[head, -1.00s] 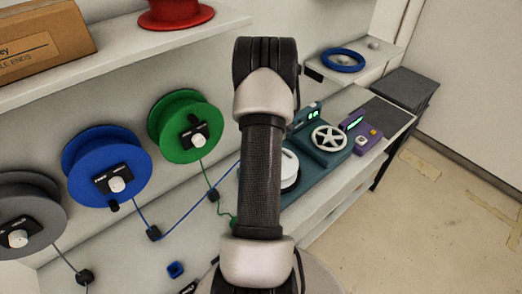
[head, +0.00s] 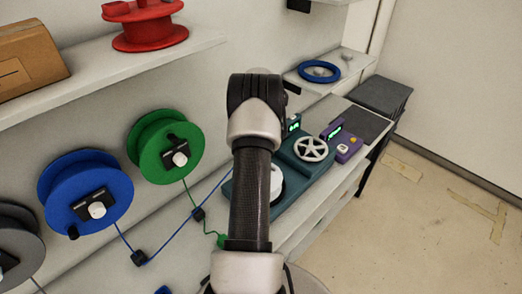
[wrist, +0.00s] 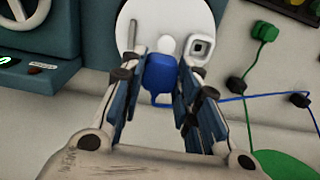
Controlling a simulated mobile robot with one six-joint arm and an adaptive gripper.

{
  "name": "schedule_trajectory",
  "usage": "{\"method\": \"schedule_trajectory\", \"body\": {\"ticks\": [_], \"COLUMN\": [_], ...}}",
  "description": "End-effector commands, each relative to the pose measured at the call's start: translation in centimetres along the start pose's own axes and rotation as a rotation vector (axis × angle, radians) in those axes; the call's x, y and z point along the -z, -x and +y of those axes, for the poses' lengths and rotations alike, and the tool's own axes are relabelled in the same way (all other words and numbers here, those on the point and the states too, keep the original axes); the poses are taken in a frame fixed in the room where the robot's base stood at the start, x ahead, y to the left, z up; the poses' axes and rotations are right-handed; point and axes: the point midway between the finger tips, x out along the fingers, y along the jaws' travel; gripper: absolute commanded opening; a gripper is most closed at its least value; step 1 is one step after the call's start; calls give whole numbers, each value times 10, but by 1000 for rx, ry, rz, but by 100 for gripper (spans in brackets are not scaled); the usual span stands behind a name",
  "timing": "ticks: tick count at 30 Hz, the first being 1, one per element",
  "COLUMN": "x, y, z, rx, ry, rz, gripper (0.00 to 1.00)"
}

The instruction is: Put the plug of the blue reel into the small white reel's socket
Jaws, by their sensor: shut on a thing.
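My gripper (wrist: 164,82) is shut on the blue plug (wrist: 160,72) in the wrist view. A blue cable leaves the plug and runs to the right. The small white reel (wrist: 140,22) is just beyond the plug, with a pale knob at its middle. Its square socket (wrist: 199,47) lies to the right of the plug and a little farther out. The plug appears beside the socket, not in it. In the head view the blue reel (head: 63,208) hangs on the wall at left, and the white reel (head: 277,183) is partly behind my arm. My gripper is hidden there.
A teal machine (head: 290,165) with a spoked wheel (head: 313,148) stands on the bench. A green plug (wrist: 265,32) sits right of the white reel. Cables pass through black clips (wrist: 236,85). Green (head: 150,158) and grey (head: 35,240) reels hang beside the blue one.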

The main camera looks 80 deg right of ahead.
Motion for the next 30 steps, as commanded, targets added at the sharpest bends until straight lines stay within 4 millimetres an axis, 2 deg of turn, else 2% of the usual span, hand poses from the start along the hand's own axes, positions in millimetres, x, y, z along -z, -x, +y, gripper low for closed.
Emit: {"method": "schedule_trajectory", "body": {"ticks": [30], "x": [-6], "y": [-6], "z": [-59], "rx": [0], "ry": [1], "rz": [0], "gripper": [12]}}
